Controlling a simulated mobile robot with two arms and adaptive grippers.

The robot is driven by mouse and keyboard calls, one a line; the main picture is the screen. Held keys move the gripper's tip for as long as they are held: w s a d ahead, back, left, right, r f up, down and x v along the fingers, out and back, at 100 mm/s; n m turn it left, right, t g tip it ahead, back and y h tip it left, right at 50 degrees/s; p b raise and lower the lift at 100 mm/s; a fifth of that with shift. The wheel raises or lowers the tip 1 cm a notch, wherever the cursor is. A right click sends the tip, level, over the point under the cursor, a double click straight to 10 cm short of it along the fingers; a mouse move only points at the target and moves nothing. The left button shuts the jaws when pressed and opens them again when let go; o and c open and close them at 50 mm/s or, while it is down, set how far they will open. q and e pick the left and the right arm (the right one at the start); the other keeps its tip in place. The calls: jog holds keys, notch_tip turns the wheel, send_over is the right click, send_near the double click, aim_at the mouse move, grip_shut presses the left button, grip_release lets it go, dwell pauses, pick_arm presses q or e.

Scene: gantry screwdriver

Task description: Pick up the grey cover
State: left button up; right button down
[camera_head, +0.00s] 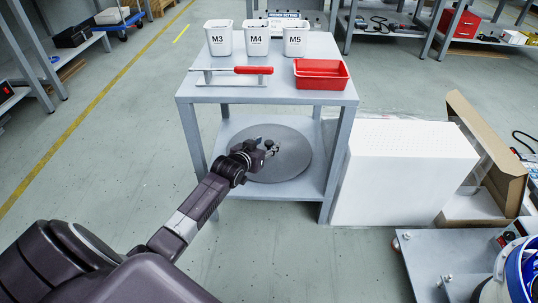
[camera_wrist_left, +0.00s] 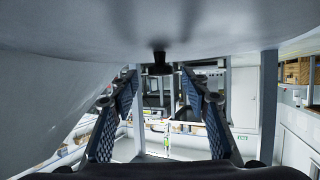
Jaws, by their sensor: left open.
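The grey cover (camera_head: 288,168) is a round, flat disc lying on the lower shelf of the grey table. My left gripper (camera_head: 267,149) is over the left part of the disc and hides some of it. In the left wrist view the cover (camera_wrist_left: 230,25) fills the top as a broad grey surface, with a short dark knob (camera_wrist_left: 159,63) sticking out from it. The open fingers of my left gripper (camera_wrist_left: 160,88) stand on either side of the knob, with gaps on both sides. My right gripper is in neither view.
The table's upper shelf (camera_head: 230,92) is above the cover and holds labelled white bins (camera_head: 257,39), a red-handled tool (camera_head: 253,70) and a red tray (camera_head: 321,73). Table legs (camera_head: 191,140) flank the lower shelf. A large white block (camera_head: 395,180) stands to the right.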

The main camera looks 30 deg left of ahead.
pick_arm(q)
jog(key=shift+f+b+x, duration=0.25)
jog(key=shift+b+x, duration=0.5)
jog(key=shift+x, duration=0.35)
jog(key=shift+w+a, duration=0.1)
jog(key=shift+w, duration=0.2)
grip_shut()
jog(key=shift+r, duration=0.15)
